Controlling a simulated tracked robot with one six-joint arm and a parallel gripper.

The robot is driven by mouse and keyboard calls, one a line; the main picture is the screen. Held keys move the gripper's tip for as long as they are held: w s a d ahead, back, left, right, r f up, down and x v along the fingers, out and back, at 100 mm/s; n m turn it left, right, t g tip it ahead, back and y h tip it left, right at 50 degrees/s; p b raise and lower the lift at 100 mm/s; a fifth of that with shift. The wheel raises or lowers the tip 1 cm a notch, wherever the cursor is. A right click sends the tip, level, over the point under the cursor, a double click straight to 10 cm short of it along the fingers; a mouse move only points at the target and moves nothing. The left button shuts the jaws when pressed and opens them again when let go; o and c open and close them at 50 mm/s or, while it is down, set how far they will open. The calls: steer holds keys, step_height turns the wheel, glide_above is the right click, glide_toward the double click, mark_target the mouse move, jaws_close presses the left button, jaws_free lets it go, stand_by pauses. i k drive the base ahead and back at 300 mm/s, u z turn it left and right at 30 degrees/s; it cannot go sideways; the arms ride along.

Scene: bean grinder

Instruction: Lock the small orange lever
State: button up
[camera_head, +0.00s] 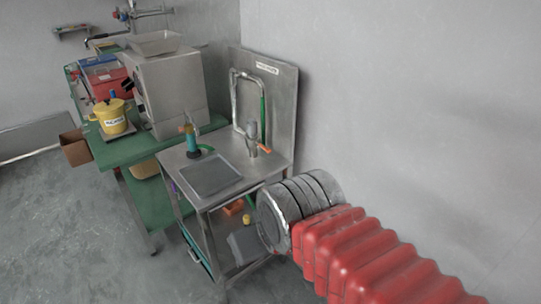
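The small orange lever (264,148) shows as a short orange bar slanting down to the right. It is on a small grey upright fitting (252,137) at the back right of the steel table (240,172). Its exact position is too small to tell. My gripper's fingers do not show in this view. A red ribbed body with grey rings fills the lower right, in front of the table's right side, apart from the lever in the picture.
A steel panel (283,105) with a bent pipe (234,92) and green hose stands behind the lever. A blue-green bottle (191,140) stands on the table. A large steel machine (173,92) and a yellow pot (110,115) are on the green bench. Floor at lower left is clear.

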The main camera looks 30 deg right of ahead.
mark_target(268, 150)
steer(key=u, duration=0.05)
steer(key=k, duration=0.1)
steer(key=z, duration=0.6)
steer(key=i, duration=1)
steer(key=u, duration=0.75)
steer(key=k, duration=0.5)
